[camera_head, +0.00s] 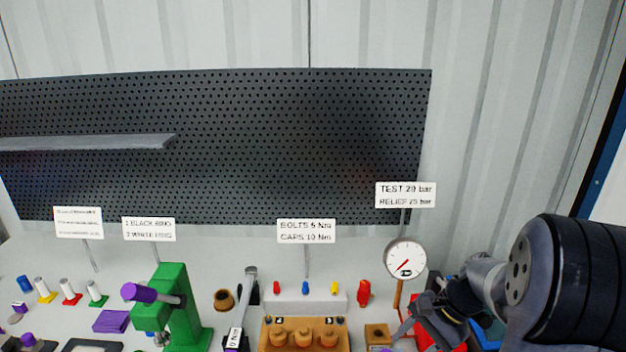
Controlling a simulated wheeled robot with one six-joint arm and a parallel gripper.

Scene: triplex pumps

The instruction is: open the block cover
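A pressure gauge (405,258) stands close to my gripper. A green press-like stand (173,295) with a purple part and a torque wrench (241,310) lie left of the block. Signs (306,231) rise before a pegboard (260,140).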

